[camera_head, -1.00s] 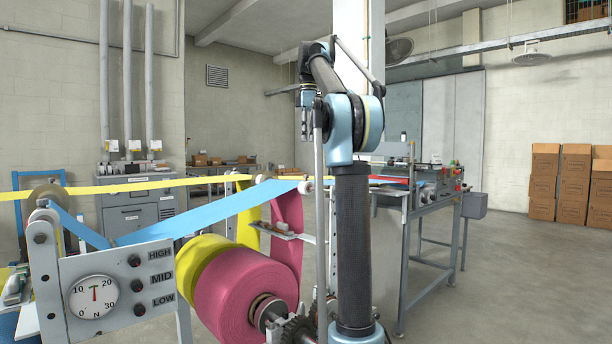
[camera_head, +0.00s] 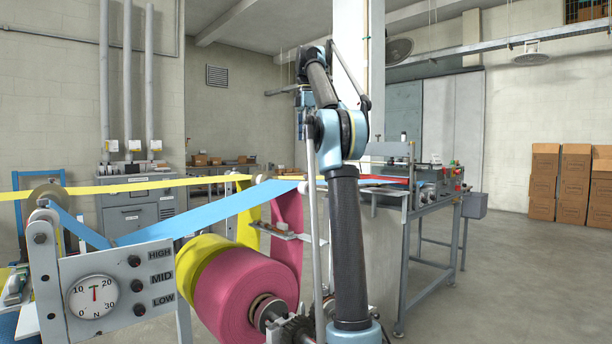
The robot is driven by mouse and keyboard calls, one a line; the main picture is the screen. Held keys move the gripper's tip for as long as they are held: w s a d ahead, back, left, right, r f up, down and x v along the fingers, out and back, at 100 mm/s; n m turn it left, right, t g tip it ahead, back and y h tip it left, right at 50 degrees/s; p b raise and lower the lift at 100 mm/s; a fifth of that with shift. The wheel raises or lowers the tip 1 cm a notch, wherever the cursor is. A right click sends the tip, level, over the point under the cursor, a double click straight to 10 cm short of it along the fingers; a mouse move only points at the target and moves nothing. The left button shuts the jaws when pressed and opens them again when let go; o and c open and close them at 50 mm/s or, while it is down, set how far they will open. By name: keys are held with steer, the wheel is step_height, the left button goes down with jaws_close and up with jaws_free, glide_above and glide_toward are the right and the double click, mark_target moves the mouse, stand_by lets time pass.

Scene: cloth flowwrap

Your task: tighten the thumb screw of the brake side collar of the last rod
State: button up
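A large pink roll (camera_head: 236,301) sits on a rod in the lower middle, with a yellow roll (camera_head: 203,262) behind it. A dark and metal collar (camera_head: 266,311) shows at the pink roll's near end, with a toothed dark part (camera_head: 297,328) on the rod just right of it. I cannot make out a thumb screw at this size. My gripper (camera_head: 301,131) hangs at the end of my raised arm, well above the rolls and apart from them. It is small and partly behind my arm, so its fingers are unclear.
A gauge panel (camera_head: 105,291) with a dial stands at the lower left. Blue film (camera_head: 215,215) and yellow film (camera_head: 120,188) run across the middle. A machine table (camera_head: 440,210) stands right of my arm. Cardboard boxes (camera_head: 560,182) stand far right; the floor before them is clear.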

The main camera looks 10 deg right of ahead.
mark_target(306, 178)
step_height(306, 178, down, 15)
steer(key=shift+r, duration=0.1)
stand_by(0.7)
